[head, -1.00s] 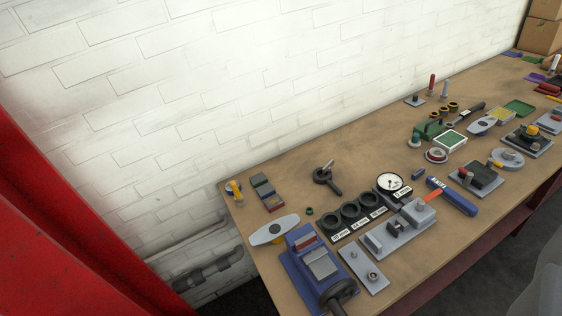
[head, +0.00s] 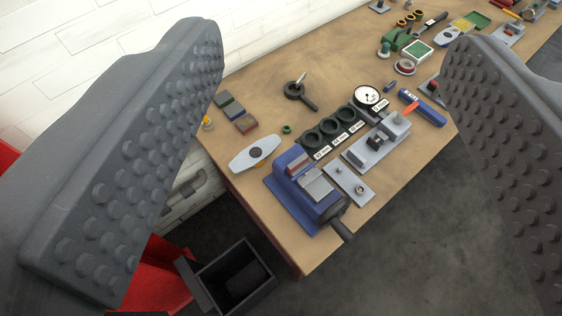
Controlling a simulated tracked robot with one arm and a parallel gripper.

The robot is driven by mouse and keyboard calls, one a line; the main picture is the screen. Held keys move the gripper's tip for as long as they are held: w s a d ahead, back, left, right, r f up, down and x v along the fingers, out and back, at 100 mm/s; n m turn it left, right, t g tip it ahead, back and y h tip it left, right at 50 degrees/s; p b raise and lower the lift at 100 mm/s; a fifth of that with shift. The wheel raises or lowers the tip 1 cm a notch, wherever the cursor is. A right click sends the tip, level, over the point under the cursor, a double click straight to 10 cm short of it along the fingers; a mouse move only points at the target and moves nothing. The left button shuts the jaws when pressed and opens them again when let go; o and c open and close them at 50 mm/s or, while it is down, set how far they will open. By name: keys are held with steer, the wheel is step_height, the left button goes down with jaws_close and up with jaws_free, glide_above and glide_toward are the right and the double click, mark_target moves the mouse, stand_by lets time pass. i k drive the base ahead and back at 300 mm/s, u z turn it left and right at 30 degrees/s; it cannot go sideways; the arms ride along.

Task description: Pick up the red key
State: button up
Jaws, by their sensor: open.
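My gripper (head: 334,50) is open and empty. Its two large grey studded jaws stand at the left and right of the head view, with the workbench seen between them. A dark red block (head: 298,163) also shows on the blue vise (head: 312,188).
Black damper rings (head: 330,127) with size labels lie behind the fixture, near a dial gauge (head: 368,96). A black bin (head: 236,280) stands on the floor. Bare bench (head: 250,80) shows at the back left.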

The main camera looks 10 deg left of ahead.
mark_target(300, 160)
steer(key=u, duration=0.9)
steer(key=k, duration=1)
steer(key=z, duration=0.65)
steer(key=i, duration=1)
steer(key=u, duration=0.05)
